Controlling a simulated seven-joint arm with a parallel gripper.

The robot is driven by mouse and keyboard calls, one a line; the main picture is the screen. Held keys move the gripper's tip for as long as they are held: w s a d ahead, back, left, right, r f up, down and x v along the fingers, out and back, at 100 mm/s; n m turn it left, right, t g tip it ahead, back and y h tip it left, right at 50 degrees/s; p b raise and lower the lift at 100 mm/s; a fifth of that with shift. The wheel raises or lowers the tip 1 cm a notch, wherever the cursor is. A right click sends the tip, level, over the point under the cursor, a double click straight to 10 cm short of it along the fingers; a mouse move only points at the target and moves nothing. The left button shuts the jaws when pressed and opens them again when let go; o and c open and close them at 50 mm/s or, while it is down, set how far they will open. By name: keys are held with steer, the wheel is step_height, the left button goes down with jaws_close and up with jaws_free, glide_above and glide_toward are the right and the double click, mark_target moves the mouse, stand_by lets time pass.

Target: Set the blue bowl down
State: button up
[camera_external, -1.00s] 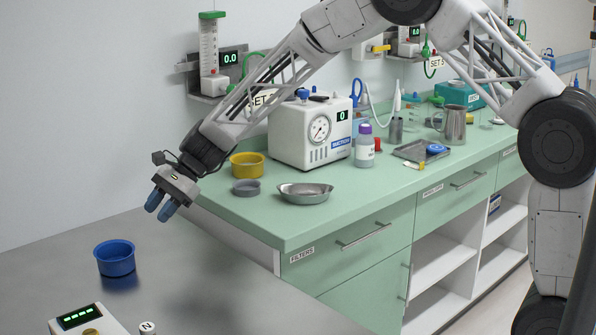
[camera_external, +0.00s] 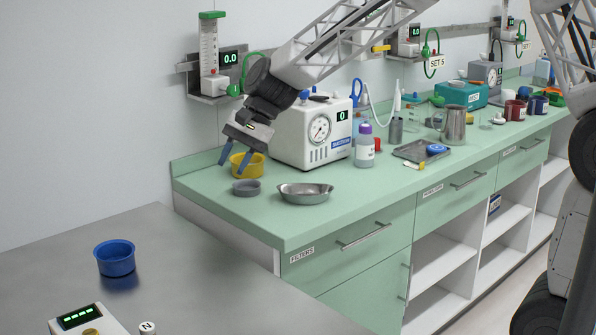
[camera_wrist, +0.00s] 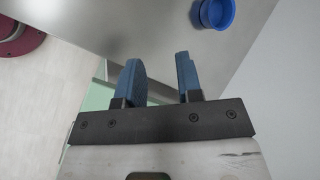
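The blue bowl (camera_external: 115,264) stands upright on the grey steel table (camera_external: 185,255), apart from my gripper. In the wrist view the blue bowl (camera_wrist: 216,14) is cut by the top edge, to the right of the fingers. My gripper (camera_external: 233,162) is raised and overlaps the yellow bowl (camera_external: 254,166) in the external view. The wrist view shows my gripper (camera_wrist: 158,62) with its two blue fingers apart and nothing between them.
On the green counter (camera_external: 350,205) are a small grey bowl (camera_external: 247,188), a metal dish (camera_external: 305,194), a gauge box (camera_external: 308,138) and a bottle (camera_external: 365,150). A device with a green display (camera_external: 85,320) is at the table's front. The table right of the blue bowl is clear.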

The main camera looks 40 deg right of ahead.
steer(key=s+d+r+n+h, duration=0.1)
steer(key=s+d, duration=0.5)
steer(key=s, duration=0.6)
steer(key=s+d+r+n+t+h, duration=0.1)
steer(key=s+d+r+n+h, duration=0.1)
steer(key=s+d, duration=0.5)
steer(key=s+d+r+n+t+h, duration=0.1)
steer(key=s+d+n+h, duration=0.3)
steer(key=s, duration=1.4)
steer(key=d+r+n, duration=0.1)
steer(key=d, duration=0.2)
steer(key=shift+s+d, duration=0.15)
steer(key=shift+s, duration=0.1)
steer(key=shift+r, duration=0.1)
